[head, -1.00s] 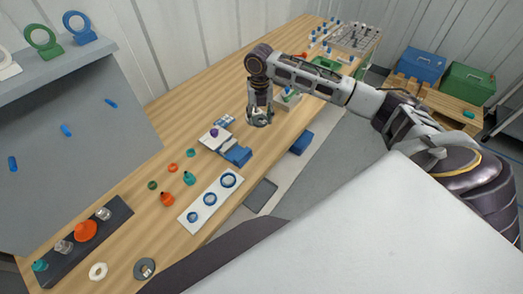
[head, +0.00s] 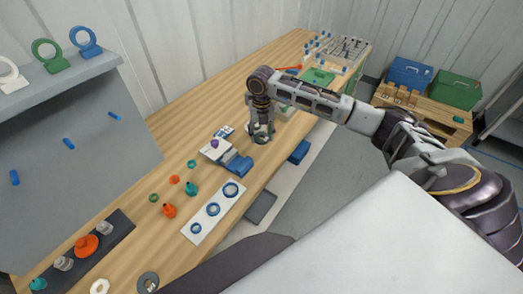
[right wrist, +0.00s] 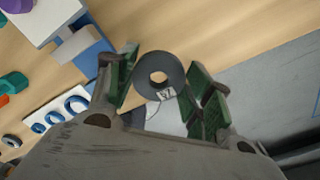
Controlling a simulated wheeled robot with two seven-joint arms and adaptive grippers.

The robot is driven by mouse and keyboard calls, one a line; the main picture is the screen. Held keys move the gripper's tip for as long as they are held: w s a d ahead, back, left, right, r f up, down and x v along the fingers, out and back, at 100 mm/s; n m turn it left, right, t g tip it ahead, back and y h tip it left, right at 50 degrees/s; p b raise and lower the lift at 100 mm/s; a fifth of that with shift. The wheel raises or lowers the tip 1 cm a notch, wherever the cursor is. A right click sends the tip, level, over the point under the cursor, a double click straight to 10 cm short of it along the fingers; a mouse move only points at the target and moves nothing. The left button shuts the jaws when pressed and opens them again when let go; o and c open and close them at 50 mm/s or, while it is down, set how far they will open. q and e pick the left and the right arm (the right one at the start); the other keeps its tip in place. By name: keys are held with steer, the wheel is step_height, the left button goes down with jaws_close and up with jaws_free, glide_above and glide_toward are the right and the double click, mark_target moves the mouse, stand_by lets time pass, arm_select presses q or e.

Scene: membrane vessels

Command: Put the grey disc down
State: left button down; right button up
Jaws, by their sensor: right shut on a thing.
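My right gripper (head: 261,136) is shut on a grey disc, a ring with a round hole and a small white label. The grey disc (right wrist: 149,68) shows between the green finger pads in the right wrist view. In the head view the gripper points down low over the wooden table, just right of a white-and-blue device (head: 236,164). I cannot tell whether the disc touches the table. A similar grey ring (head: 141,284) lies at the table's near edge. My left gripper is not in view.
A white plate with blue rings (head: 204,226) lies nearer. A green item (head: 318,76) and a rack (head: 345,50) are farther back. Bare wood lies left of the gripper.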

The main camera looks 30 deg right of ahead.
mark_target(262, 153)
steer(key=shift+f, duration=1.75)
steer(key=shift+f+p, duration=0.35)
steer(key=shift+f, duration=2.1)
steer(key=shift+f, duration=0.1)
steer(key=o, duration=1)
steer(key=shift+d, duration=0.1)
step_height(262, 153, up, 12)
steer(key=b, duration=0.1)
